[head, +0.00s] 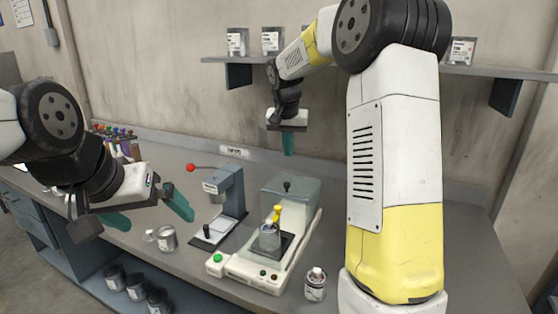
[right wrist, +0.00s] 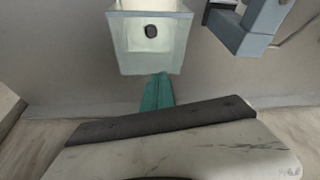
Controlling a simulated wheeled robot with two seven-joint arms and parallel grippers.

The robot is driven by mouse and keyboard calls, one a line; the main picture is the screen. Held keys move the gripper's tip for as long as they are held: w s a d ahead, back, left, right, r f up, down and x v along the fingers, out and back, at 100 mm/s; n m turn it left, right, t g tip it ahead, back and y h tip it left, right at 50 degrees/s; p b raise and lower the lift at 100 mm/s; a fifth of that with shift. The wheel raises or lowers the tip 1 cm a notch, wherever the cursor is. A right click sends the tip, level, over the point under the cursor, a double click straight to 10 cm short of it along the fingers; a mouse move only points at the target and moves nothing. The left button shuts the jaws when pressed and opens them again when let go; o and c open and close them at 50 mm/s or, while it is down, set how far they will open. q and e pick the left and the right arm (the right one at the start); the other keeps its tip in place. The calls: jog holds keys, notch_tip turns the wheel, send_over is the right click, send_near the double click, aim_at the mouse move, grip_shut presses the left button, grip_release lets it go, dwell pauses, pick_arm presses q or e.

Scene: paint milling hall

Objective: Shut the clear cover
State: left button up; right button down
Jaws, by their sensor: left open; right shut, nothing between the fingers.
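The clear cover (head: 305,197) is a see-through box with a dark knob (head: 287,187), at the rear of a white machine (head: 243,269). My right gripper (head: 288,144) is shut and empty, above and behind the cover. In the right wrist view the cover (right wrist: 125,45) is just beyond the fingertips (right wrist: 160,78), apparently apart. My left gripper (head: 147,211) is open and empty, left of the machine.
A grey press (head: 230,190) with a red-knobbed lever stands left of the machine. A metal mug (head: 164,239) and a labelled jar (head: 315,284) are on the bench. Coloured bottles (head: 122,145) stand at back left. A wall shelf (head: 300,63) holds tins.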

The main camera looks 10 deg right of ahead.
send_over(290, 180)
jog(key=s, duration=0.2)
jog(key=f, duration=0.8)
jog(key=shift+w+a+f, duration=0.2)
jog(key=shift+a, duration=0.15)
jog(key=s, duration=0.1)
jog(key=s+a, duration=0.1)
jog(key=s, duration=0.1)
jog(key=shift+s+a, duration=0.15)
jog(key=shift+s, duration=0.2)
jog(key=s+a, duration=0.3)
jog(key=s, duration=0.1)
jog(key=s+a, duration=0.3)
jog(key=s, duration=0.2)
jog(key=s+a, duration=0.3)
jog(key=s, duration=0.1)
jog(key=shift+s, duration=0.2)
jog(key=shift+s+a, duration=0.2)
jog(key=shift+s, duration=0.1)
jog(key=shift+f, duration=0.15)
